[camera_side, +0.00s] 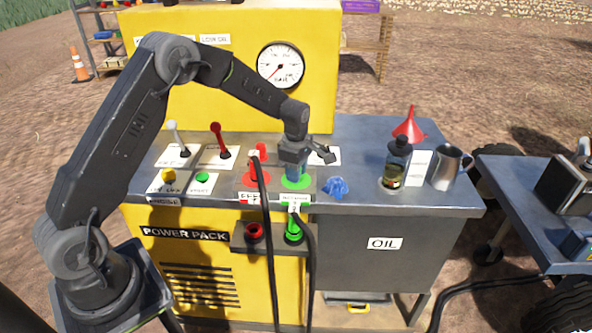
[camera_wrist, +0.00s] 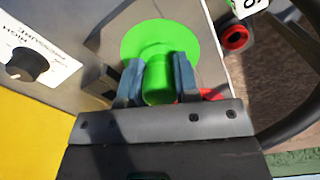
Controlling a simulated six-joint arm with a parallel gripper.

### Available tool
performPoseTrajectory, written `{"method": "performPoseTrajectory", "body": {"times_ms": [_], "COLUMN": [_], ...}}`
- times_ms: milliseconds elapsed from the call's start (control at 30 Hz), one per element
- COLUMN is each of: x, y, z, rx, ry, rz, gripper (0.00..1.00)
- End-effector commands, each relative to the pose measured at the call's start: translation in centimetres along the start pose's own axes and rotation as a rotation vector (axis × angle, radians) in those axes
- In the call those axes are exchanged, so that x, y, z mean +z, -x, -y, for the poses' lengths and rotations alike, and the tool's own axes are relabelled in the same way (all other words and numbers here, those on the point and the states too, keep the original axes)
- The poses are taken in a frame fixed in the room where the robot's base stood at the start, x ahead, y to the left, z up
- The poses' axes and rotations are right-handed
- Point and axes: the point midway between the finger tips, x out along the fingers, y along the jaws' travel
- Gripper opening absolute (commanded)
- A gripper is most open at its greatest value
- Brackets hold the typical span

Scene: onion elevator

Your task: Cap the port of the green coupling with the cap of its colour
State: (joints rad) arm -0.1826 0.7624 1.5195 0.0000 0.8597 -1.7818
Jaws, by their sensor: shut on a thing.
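My gripper (camera_wrist: 158,85) points down over the round green patch (camera_side: 299,182) on the panel of the power pack. Its blue-grey fingers are shut on a green cylindrical cap (camera_wrist: 157,80), one finger on each side. A green coupling (camera_side: 293,229) with a black hose stands at the bracket on the front, below the patch.
A red ring (camera_side: 254,231) sits in the front bracket.

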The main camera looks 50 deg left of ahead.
Motion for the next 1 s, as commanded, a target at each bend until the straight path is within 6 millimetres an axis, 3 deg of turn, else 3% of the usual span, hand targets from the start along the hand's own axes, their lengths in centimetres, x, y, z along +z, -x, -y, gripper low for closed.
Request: {"method": "performPoseTrajectory", "body": {"times_ms": [400,433,733,900,1000], "x": [0.0,0.0,0.0,0.0,0.0], "y": [0.0,0.0,0.0,-0.01,-0.01], "z": [0.0,0.0,0.0,0.0,0.0], "rx": [0.0,0.0,0.0,0.0,0.0], "ry": [0.0,0.0,0.0,0.0,0.0], "rz": [0.0,0.0,0.0,0.0,0.0], "gripper": [0.06,0.3,0.58,0.59,0.69]}}
